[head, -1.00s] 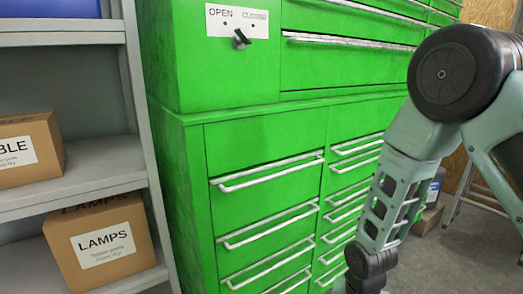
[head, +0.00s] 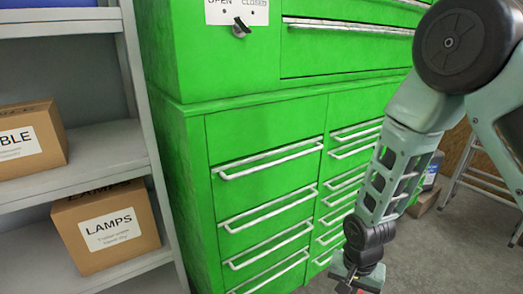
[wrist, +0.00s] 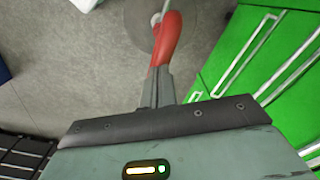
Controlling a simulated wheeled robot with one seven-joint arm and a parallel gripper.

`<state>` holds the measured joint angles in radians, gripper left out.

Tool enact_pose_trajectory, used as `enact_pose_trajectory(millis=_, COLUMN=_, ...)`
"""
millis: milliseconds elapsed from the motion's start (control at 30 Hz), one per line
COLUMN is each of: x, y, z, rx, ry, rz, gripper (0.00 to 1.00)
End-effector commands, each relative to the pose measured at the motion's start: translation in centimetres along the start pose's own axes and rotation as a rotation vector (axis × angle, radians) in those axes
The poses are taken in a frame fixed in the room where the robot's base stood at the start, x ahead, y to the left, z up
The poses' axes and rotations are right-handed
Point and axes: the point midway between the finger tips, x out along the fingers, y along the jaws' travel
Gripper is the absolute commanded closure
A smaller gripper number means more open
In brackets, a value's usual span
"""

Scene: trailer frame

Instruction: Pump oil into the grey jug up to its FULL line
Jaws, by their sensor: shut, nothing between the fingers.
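I see no grey jug and no oil pump that I can make out for certain. A dark container with a blue and pale label (head: 432,170) stands behind my arm at the right in the head view, partly hidden.
A green drawer cabinet (head: 240,132) fills the middle, with a black latch (head: 240,28) under an OPEN/CLOSED label. A grey shelf (head: 85,160) with a LAMPS box (head: 106,228) stands left. A metal ladder-like frame (head: 470,175) stands right. Floor (wrist: 70,60) shows beneath my gripper.

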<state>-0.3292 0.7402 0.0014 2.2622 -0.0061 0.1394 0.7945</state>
Motion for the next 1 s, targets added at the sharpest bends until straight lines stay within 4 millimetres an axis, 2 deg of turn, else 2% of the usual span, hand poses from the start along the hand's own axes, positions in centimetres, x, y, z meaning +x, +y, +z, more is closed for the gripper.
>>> enact_pose_trajectory(millis=33, x=-0.9, y=0.0, z=0.1, rx=-0.001, ry=-0.002, rz=0.001, gripper=1.00)
enact_pose_trajectory(millis=567, x=-5.9, y=0.0, z=0.0, rx=0.000, ry=-0.001, rz=0.001, gripper=1.00)
enact_pose_trajectory(millis=1000, x=-6.0, y=0.0, z=0.0, rx=0.000, ry=0.000, rz=0.000, gripper=1.00)
